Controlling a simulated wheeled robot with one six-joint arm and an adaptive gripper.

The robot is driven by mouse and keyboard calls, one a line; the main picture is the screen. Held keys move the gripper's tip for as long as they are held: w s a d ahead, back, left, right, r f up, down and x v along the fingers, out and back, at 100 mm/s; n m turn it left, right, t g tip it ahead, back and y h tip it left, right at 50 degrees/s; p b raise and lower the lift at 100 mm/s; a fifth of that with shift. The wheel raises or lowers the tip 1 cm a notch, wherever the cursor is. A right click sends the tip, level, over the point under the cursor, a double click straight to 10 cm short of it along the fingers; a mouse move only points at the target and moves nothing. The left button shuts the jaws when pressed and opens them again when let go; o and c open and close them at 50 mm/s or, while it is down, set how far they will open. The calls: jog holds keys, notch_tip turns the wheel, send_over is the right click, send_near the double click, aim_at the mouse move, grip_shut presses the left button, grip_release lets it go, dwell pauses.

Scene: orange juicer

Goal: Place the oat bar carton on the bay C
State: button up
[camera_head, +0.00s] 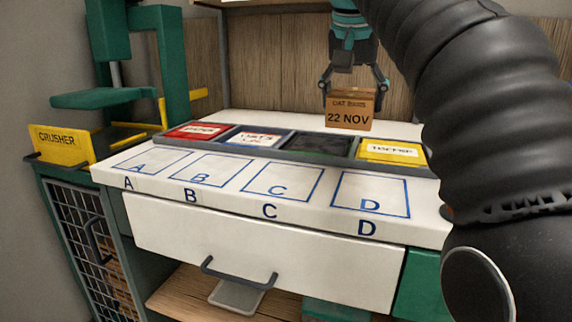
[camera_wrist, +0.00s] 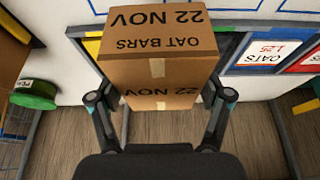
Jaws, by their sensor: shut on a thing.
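The oat bar carton (camera_head: 349,109) is a brown box marked "OAT BARS" and "22 NOV". My gripper (camera_head: 354,84) is shut on it and holds it above the back of the white worktop, behind the coloured tray. In the wrist view the carton (camera_wrist: 158,50) sits between the two fingers (camera_wrist: 160,108), its lettering upside down. Bay C (camera_head: 282,181) is a blue outlined square on the worktop, third from the left, marked C inside and on the front edge. It looks empty.
Bays A (camera_head: 152,162), B (camera_head: 213,171) and D (camera_head: 371,195) look empty. A dark tray (camera_head: 272,151) with red, white, dark and yellow sections lies behind the bays. A yellow crusher sign (camera_head: 58,145) stands at left. A drawer (camera_head: 250,250) is below.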

jog(key=shift+w+a, duration=0.2)
jog(key=shift+w, duration=0.05)
jog(key=a+f, duration=0.2)
jog(key=a, duration=0.1)
jog(key=a+f, duration=0.2)
jog(key=a, duration=0.2)
jog(key=a+f+b, duration=0.1)
jog(key=a+f, duration=0.2)
jog(key=a, duration=0.1)
jog(key=shift+s+f+b, duration=0.1)
jog(key=shift+f+b, duration=0.4)
jog(key=shift+f, duration=1.45)
jog(key=shift+f, duration=0.2)
jog(key=o, duration=1.2)
jog(key=shift+o, duration=0.2)
